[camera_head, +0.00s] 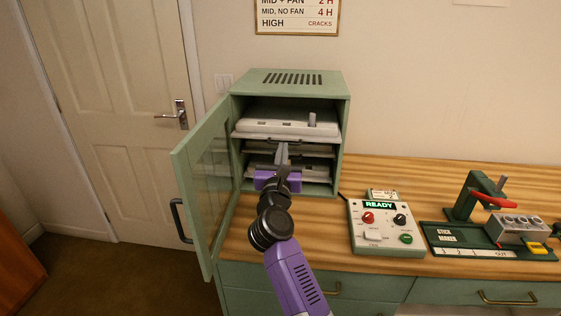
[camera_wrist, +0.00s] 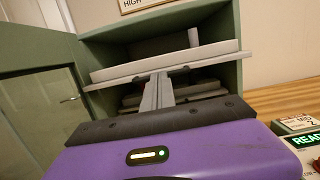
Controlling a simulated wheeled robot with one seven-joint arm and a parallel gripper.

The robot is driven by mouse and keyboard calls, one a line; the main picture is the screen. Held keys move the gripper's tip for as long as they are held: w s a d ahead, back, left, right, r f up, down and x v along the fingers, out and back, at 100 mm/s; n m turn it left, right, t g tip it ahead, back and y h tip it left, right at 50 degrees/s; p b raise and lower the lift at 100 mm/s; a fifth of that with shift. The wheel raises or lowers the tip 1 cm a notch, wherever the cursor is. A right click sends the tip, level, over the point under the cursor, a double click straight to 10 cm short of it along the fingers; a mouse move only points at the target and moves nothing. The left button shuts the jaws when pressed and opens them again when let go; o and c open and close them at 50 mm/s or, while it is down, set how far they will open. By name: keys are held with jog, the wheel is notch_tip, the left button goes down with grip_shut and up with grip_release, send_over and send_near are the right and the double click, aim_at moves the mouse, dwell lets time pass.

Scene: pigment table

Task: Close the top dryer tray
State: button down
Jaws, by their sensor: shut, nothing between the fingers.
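The green dryer cabinet (camera_head: 292,82) stands on the wooden worktop with its glazed door (camera_head: 208,180) swung open to the left. The top dryer tray (camera_head: 284,137) is a pale shelf with a dark handle at its front edge. It carries a white slab (camera_head: 270,121) and a small grey peg (camera_head: 312,119). In the wrist view, the tray (camera_wrist: 215,60) sits at the cabinet mouth, its front edge near the opening. My gripper (camera_head: 282,150) is shut and empty, its fingertips at the tray's front by the handle. I cannot tell whether they touch. The fingers also show in the wrist view (camera_wrist: 157,90).
Lower trays (camera_head: 318,172) sit inside the cabinet below the top one. A control box (camera_head: 385,228) with a READY display stands to the right, then a stick maker (camera_head: 490,235). The open door stands close on the left of my arm.

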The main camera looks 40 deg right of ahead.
aim_at(287, 133)
jog(key=x, duration=0.3)
jog(key=f+b+x, duration=0.1)
jog(key=x, duration=0.5)
jog(key=shift+d+f+b, duration=0.2)
jog(key=shift+f+b, duration=0.15)
jog(key=shift+f, duration=0.05)
jog(key=shift+w+d, duration=0.2)
jog(key=shift+w, duration=0.05)
jog(key=shift+d+r, duration=0.15)
jog(key=shift+r, duration=0.1)
jog(key=shift+r, duration=0.1)
